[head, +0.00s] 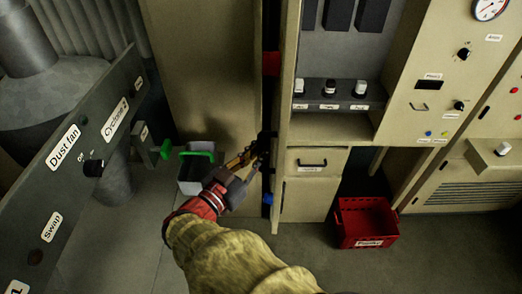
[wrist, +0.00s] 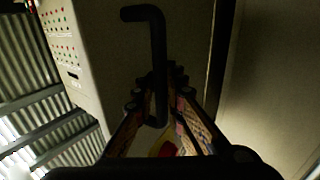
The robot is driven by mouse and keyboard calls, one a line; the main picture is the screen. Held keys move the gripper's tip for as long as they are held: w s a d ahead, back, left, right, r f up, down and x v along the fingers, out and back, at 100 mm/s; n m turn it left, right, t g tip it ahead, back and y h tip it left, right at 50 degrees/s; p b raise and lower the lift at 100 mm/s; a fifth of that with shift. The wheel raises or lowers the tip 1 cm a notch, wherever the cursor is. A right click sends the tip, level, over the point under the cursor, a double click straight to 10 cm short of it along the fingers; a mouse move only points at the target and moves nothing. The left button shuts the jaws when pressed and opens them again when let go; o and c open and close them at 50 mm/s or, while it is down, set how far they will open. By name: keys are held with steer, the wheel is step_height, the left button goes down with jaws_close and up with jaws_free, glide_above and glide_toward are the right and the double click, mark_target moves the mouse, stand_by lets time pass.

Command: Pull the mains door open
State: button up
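A tall beige panel (head: 205,70), which appears to be the mains door, stands left of a dark vertical gap in the head view. I see no label on it. A black bent handle (wrist: 157,55) shows in the wrist view against a beige surface. My gripper (wrist: 166,82) has its fingers drawn close together on both sides of the handle's straight bar and appears shut on it. In the head view my gripper (head: 252,156) is at the panel's right edge, by the gap. The handle is hard to make out there, hidden by the gripper and shadow.
A cabinet with a small drawer (head: 318,161) is just right of the gap. A red crate (head: 366,222) is on the floor further right. A green-handled bin (head: 194,172) stands left of my gripper. A labelled grey panel (head: 85,150) rises at left.

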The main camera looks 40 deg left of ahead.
steer(key=o, duration=0.4)
steer(key=shift+r, duration=0.1)
